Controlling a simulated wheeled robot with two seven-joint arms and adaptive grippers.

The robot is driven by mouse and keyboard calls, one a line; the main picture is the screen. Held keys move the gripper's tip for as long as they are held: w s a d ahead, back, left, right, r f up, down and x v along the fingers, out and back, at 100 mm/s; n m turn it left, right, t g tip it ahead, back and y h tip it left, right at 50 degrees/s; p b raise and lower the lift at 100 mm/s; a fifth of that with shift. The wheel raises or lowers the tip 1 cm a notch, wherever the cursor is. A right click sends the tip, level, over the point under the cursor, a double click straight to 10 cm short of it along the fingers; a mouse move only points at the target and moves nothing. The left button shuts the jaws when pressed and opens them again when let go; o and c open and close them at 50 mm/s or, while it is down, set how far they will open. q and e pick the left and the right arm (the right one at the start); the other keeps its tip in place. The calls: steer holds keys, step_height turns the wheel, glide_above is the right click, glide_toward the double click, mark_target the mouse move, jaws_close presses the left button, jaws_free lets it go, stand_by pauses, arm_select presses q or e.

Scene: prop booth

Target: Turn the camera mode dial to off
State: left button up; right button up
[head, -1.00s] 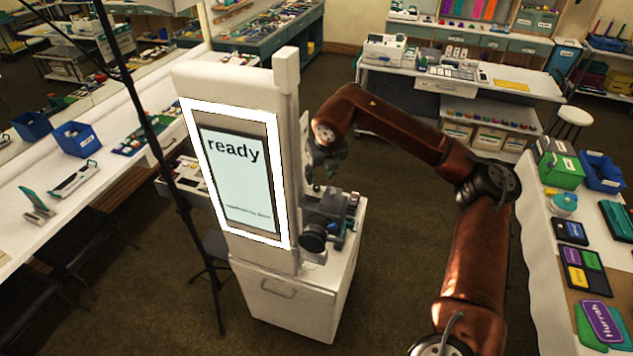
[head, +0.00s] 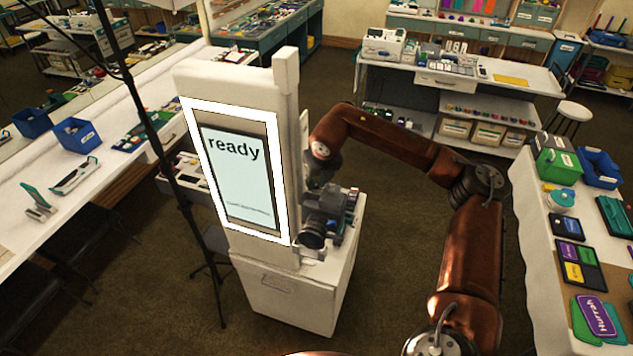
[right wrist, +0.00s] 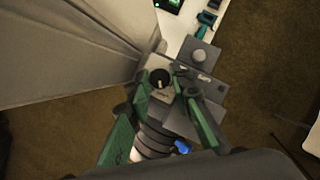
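The dark camera (head: 318,228) sits on the shelf of the white booth, beside the screen panel, its lens facing the front. In the right wrist view its top shows a round black dial (right wrist: 160,78) with a light mark on a light grey plate. My right gripper (head: 314,187) is just above the camera in the head view. In the right wrist view its green-sided fingers (right wrist: 164,88) are spread, with the dial between the tips. Whether they touch the dial is not clear. My left gripper is not in view.
The booth's screen (head: 238,178) reads "ready" inside a lit white frame. The booth wall stands close to the right gripper. A black stand (head: 170,165) is left of the booth. A white side table (head: 540,262) with props is at the right; open floor lies between.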

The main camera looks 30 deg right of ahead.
jaws_close()
steer(key=shift+d+f+n+y+b, duration=0.15)
steer(key=shift+n+y+b, duration=0.25)
steer(key=shift+n+b, duration=0.6)
steer(key=n+y+b, duration=0.1)
steer(key=n, duration=0.1)
steer(key=shift+n, duration=0.3)
steer(key=n+y, duration=0.1)
steer(key=n, duration=0.2)
steer(key=shift+w+d+n+b, duration=0.1)
steer(key=shift+n+b, duration=0.2)
steer(key=shift+d+r+n+g+y, duration=0.1)
steer(key=shift+n+g+y, duration=0.25)
steer(key=shift+n, duration=0.55)
steer(key=shift+r+n+g+y, duration=0.1)
steer(key=shift+n+g+y, duration=0.25)
steer(key=shift+n, duration=0.55)
steer(key=shift+o, duration=2.3)
jaws_free()
